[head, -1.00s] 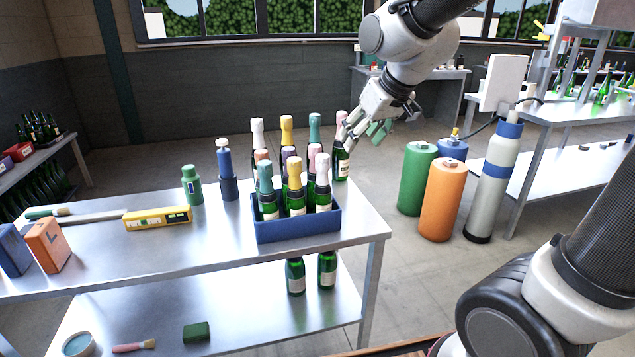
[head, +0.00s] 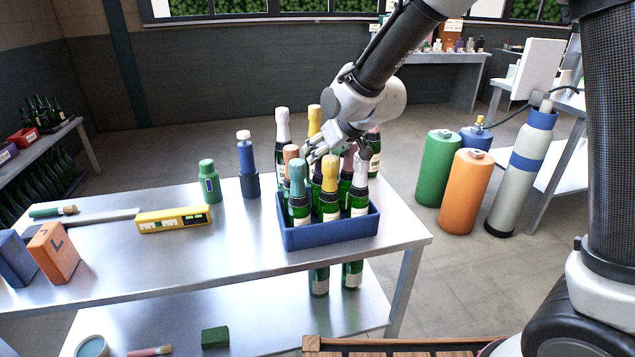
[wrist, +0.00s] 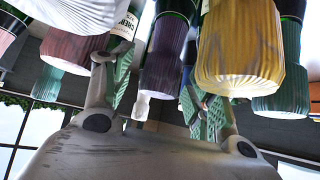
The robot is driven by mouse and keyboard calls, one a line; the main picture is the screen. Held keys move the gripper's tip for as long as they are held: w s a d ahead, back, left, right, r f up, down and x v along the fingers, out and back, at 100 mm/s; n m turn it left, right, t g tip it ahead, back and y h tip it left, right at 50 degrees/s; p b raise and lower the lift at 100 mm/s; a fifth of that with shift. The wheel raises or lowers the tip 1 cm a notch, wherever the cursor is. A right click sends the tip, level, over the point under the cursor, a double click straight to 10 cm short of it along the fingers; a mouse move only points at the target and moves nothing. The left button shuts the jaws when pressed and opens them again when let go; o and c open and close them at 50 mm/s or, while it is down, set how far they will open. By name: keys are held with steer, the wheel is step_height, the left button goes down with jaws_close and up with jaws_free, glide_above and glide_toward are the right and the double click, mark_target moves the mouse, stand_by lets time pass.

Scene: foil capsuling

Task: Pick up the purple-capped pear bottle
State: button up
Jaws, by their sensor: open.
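The purple-capped bottle (wrist: 165,62) shows in the middle of the wrist view, its purple foil between the two green-padded fingers. In the head view it is mostly hidden behind my gripper and the front bottles. My gripper (head: 317,152) is open, over the middle of the blue crate (head: 330,234), among the bottle tops. In the wrist view my gripper (wrist: 158,92) has one finger on each side of the purple cap; I cannot tell whether they touch it.
A yellow-capped bottle (wrist: 240,50) and a dull pink-capped bottle (wrist: 72,48) crowd the fingers. Teal-capped (head: 298,180) and white-capped (head: 359,172) bottles stand in the crate's front row. A green bottle (head: 208,182) and a blue one (head: 246,160) stand left on the table.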

steer(key=shift+w+a+f, duration=0.25)
steer(key=shift+w+f, duration=0.05)
steer(key=shift+f, duration=0.1)
jaws_close()
